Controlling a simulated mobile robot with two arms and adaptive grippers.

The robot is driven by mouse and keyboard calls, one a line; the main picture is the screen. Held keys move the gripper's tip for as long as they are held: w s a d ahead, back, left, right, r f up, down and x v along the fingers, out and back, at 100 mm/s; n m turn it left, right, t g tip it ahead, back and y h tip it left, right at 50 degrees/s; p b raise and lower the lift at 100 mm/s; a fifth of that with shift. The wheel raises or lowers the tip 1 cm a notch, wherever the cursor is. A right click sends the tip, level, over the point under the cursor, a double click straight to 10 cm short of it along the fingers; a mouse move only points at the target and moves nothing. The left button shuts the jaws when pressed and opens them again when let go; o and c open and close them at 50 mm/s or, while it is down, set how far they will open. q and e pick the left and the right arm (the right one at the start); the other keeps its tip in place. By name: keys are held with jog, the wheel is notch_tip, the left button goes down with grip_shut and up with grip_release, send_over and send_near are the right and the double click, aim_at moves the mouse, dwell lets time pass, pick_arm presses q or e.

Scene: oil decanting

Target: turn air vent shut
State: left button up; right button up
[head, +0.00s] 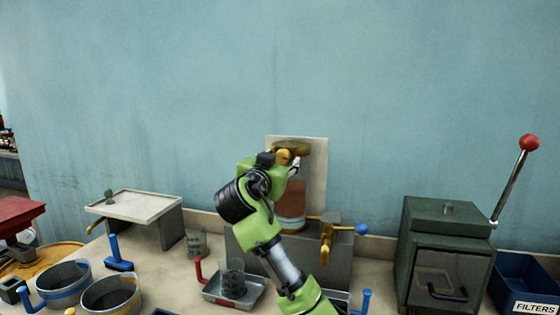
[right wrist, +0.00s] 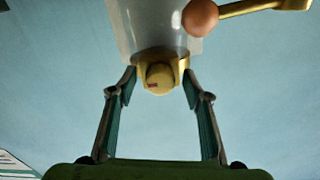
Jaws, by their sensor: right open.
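The air vent is a brass knob (right wrist: 158,76) with a small red mark on its face, seen in the right wrist view. It sits at the brass end of a pale, clear-walled vessel (right wrist: 150,30). In the head view the vessel (head: 291,205) holds reddish-brown liquid under a brass cap (head: 305,147). My right gripper (right wrist: 158,85) is open, with one finger on each side of the knob and visible gaps between. In the head view my right gripper (head: 292,163) is at the vessel's top and partly hides the cap and knob. My left gripper is out of view.
A brass arm with a copper-coloured ball (right wrist: 200,17) lies beside the knob. Below the vessel is a brass tap (head: 326,245) and a blue-knobbed lever (head: 361,228). A green cabinet (head: 445,250) with a red-knobbed lever (head: 529,142) stands right. A beaker (head: 232,280) stands on a tray.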

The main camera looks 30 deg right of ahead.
jog(key=c, duration=1.1)
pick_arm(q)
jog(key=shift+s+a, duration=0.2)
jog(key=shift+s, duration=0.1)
